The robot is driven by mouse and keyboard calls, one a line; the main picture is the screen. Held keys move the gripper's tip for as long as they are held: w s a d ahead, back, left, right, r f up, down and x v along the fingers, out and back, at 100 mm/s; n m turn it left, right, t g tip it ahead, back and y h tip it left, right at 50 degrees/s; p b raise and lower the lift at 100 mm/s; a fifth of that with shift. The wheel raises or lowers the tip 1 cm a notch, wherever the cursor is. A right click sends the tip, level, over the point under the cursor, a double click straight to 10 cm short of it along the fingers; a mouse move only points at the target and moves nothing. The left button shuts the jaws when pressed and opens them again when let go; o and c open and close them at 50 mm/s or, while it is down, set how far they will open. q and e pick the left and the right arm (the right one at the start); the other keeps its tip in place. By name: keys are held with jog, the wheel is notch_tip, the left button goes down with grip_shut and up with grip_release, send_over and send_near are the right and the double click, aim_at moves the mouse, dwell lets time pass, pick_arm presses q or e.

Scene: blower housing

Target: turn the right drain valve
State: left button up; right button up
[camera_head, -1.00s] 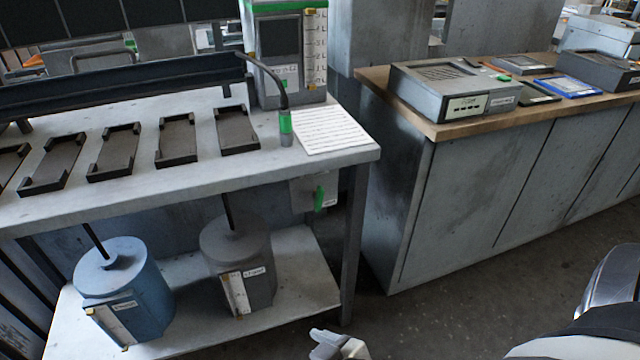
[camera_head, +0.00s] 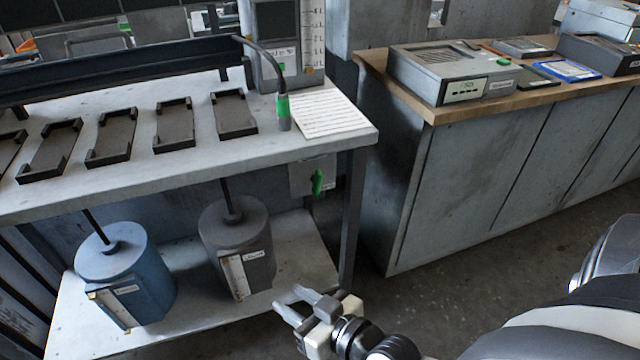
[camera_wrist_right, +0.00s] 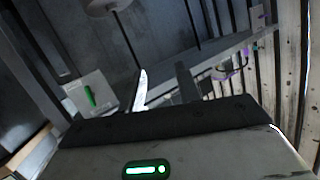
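The drain valve with a green handle (camera_head: 317,181) sits on a grey plate (camera_head: 300,180) under the right end of the bench top. The handle stands roughly upright. It also shows at the left of the right wrist view (camera_wrist_right: 89,95). My right gripper (camera_head: 287,297) is below the valve and slightly left of it in the head view, clearly apart from it. Its two fingers are spread with nothing between them, as the right wrist view also shows (camera_wrist_right: 161,76). My left gripper is in neither view.
The bench (camera_head: 250,155) carries several black trays, a paper sheet and a gauge unit. A blue canister (camera_head: 125,275) and a grey canister (camera_head: 238,245) stand on its lower shelf. A bench leg (camera_head: 352,215) is right of the valve. A cabinet (camera_head: 480,190) stands further right.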

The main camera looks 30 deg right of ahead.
jog(key=w+d+r+m+t+h, duration=0.2)
jog(key=w+d+m+t+h, duration=0.15)
jog(key=d, duration=0.45)
jog(key=m+h, duration=0.3)
jog(key=h, duration=0.2)
send_near(320, 184)
jog(key=shift+n, duration=0.25)
jog(key=b+x, duration=0.1)
jog(key=x, duration=0.8)
jog(key=shift+w, duration=0.25)
grip_shut()
